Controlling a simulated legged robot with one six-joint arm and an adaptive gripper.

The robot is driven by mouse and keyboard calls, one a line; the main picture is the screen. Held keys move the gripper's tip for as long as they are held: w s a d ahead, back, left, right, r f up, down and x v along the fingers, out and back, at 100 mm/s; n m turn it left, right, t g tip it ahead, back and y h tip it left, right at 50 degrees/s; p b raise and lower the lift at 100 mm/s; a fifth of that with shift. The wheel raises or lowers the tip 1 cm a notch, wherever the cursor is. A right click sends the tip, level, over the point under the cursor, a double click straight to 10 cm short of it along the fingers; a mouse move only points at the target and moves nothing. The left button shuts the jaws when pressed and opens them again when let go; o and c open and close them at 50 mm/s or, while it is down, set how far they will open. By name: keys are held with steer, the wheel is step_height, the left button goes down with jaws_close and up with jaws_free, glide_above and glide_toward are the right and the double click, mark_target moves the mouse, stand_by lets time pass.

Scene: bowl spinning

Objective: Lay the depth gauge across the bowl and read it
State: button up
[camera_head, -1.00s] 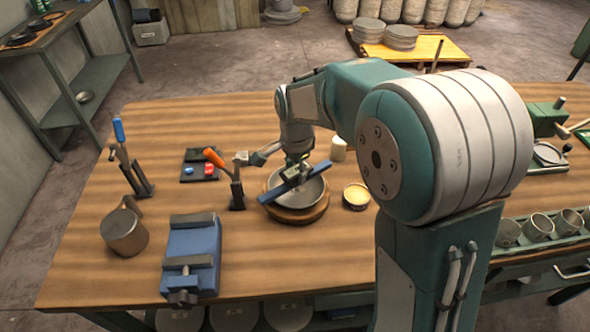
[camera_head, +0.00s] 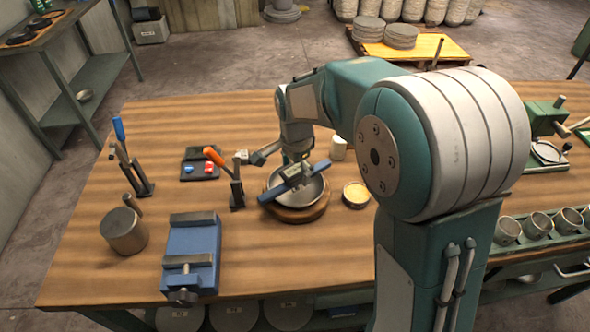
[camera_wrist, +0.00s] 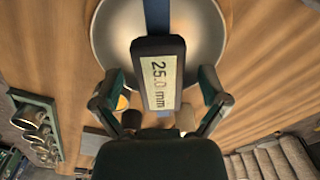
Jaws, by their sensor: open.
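The depth gauge (camera_head: 297,181) has a long blue bar and a dark body with a display. Its bar spans the metal bowl (camera_head: 316,189), slanting from lower left to upper right. In the wrist view the gauge display (camera_wrist: 160,80) reads "25.0 mm", and the blue bar runs over the bowl (camera_wrist: 195,35). The bowl is on a round wooden base (camera_head: 301,214). My gripper (camera_head: 301,168) is directly over the gauge. In the wrist view my gripper (camera_wrist: 160,90) is open, with one finger on each side of the gauge body and gaps between.
A shallow round tin (camera_head: 356,194) and a pale cylinder (camera_head: 338,148) are close right. A blue vise (camera_head: 191,255) and metal cylinder (camera_head: 124,233) are at front left. The back left tabletop is clear.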

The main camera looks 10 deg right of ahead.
mark_target(297, 171)
step_height(297, 171, up, 12)
stand_by(0.5)
stand_by(0.3)
steer(key=s+d+n+t, duration=0.2)
steer(key=s+d+n, duration=0.2)
steer(key=s, duration=0.7)
steer(key=s+d+n+t, duration=0.3)
steer(key=s+d+n, duration=0.2)
steer(key=s+n, duration=0.3)
steer(key=s, duration=0.3)
steer(key=shift+d+r, duration=0.3)
steer(key=shift+r, duration=0.05)
stand_by(1.0)
